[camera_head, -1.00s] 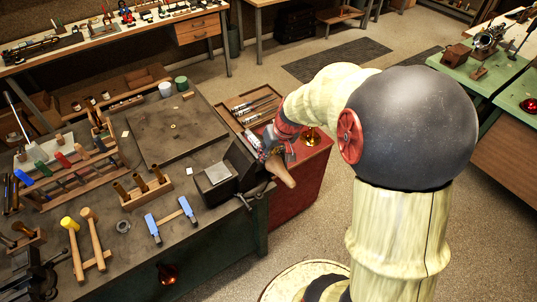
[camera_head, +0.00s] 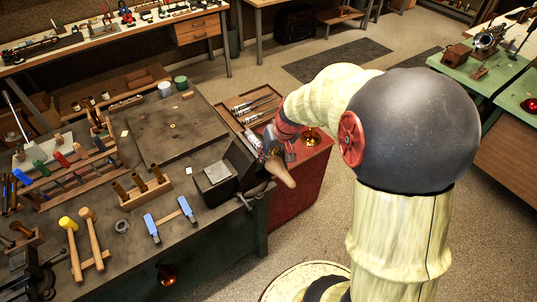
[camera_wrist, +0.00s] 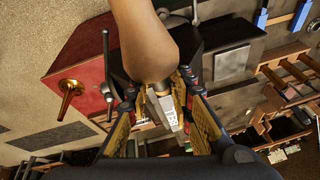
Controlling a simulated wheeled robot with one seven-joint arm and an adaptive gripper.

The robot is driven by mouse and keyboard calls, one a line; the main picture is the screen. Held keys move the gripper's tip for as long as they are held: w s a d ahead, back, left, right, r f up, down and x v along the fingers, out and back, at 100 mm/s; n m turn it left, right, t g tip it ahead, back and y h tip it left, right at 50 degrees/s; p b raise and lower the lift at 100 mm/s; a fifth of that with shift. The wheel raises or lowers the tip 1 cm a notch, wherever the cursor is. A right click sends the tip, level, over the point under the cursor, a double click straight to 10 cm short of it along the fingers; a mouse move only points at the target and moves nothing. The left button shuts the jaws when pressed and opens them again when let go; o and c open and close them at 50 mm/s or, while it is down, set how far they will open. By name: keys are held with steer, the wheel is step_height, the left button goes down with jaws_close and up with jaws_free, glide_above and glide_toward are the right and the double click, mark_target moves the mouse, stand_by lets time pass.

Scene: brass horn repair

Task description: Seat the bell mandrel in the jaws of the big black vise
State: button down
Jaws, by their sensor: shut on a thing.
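The bell mandrel (camera_head: 282,174) is a brown, rounded, tapering form with a pale metal shank that carries a lettered label. In the wrist view its brown body (camera_wrist: 146,38) fills the top middle, with the shank below it. My gripper (camera_head: 272,150) is shut on the mandrel near where body meets shank; its fingers also show in the wrist view (camera_wrist: 160,92). The big black vise (camera_head: 238,160) stands at the bench's right corner. The gripper and mandrel are just right of it in the head view. The vise (camera_wrist: 188,48) is partly hidden behind the mandrel, so I cannot tell whether they touch.
A red cabinet (camera_head: 308,185) stands beside the bench, with a brass funnel-like piece (camera_head: 311,138) on top.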

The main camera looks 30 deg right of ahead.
steer(key=shift+f+b, duration=0.55)
steer(key=shift+f, duration=0.05)
steer(key=shift+r, duration=0.15)
steer(key=shift+r+p, duration=0.6)
steer(key=shift+r, duration=0.25)
